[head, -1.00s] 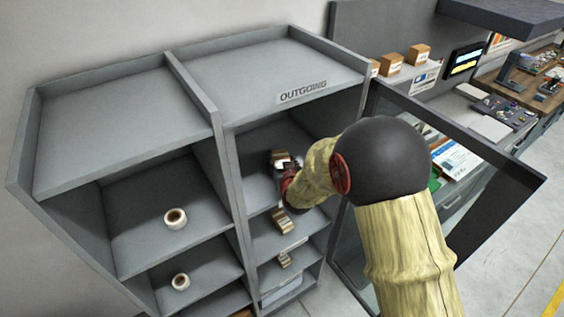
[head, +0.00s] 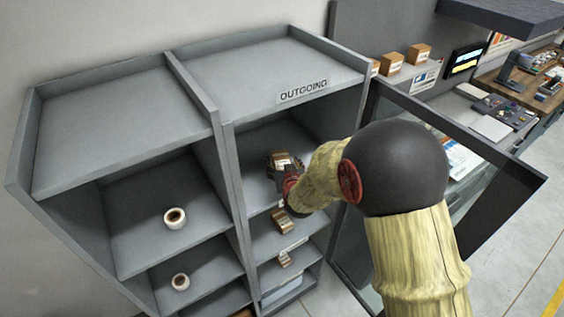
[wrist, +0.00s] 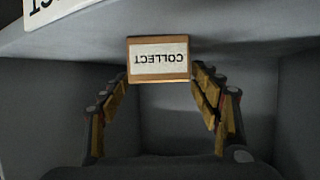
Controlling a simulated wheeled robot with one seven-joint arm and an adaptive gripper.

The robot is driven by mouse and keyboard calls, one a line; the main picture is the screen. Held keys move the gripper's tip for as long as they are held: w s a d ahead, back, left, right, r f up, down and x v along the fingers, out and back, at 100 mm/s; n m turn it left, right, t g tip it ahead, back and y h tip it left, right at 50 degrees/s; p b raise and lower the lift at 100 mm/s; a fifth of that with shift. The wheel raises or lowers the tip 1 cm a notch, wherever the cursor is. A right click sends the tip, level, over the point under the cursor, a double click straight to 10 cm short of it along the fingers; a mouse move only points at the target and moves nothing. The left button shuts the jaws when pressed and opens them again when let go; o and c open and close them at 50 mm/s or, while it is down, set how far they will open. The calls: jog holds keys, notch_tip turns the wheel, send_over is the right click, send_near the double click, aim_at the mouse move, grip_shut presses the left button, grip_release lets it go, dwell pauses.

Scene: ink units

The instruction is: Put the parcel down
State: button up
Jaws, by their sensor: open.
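The parcel (head: 282,159) is a small brown box with a white label. In the head view it appears to sit on the top shelf (head: 257,185) inside the outgoing cabinet, under the OUTGOING sign (head: 303,91). In the wrist view the parcel (wrist: 158,59) shows its COLLECT label upside down, just past and between my fingertips. My gripper (wrist: 161,76) is open, with a finger on each side and gaps beside the parcel. In the head view my gripper (head: 289,180) is in front of the parcel and partly covers it. Its contact with the shelf is partly hidden.
Lower shelves hold other small brown boxes (head: 281,221). The left bay holds tape rolls (head: 174,218). An open dark-framed glass door (head: 480,215) stands right of my arm. A divider (head: 228,180) separates the bays. More boxes (head: 419,53) stand behind the door.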

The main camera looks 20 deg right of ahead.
jog(key=v, duration=0.9)
jog(key=shift+s+r+b, duration=0.1)
jog(key=shift+s+b, duration=0.15)
jog(key=shift+b, duration=0.15)
jog(key=shift+s+r, duration=0.15)
jog(key=shift+r, duration=0.1)
jog(key=s+a+r+n+g+y, duration=0.1)
jog(key=s+r+g+y, duration=0.15)
jog(key=s+r, duration=0.65)
jog(key=s+d+r+g, duration=0.1)
jog(key=s+g, duration=0.1)
jog(key=s, duration=0.8)
jog(key=s+d+r+g+h, duration=0.1)
jog(key=s+r+g, duration=0.1)
jog(key=s, duration=0.8)
jog(key=shift+s+g, duration=0.4)
jog(key=shift+g, duration=0.25)
notch_tip(320, 180, down, 20)
jog(key=b, duration=2)
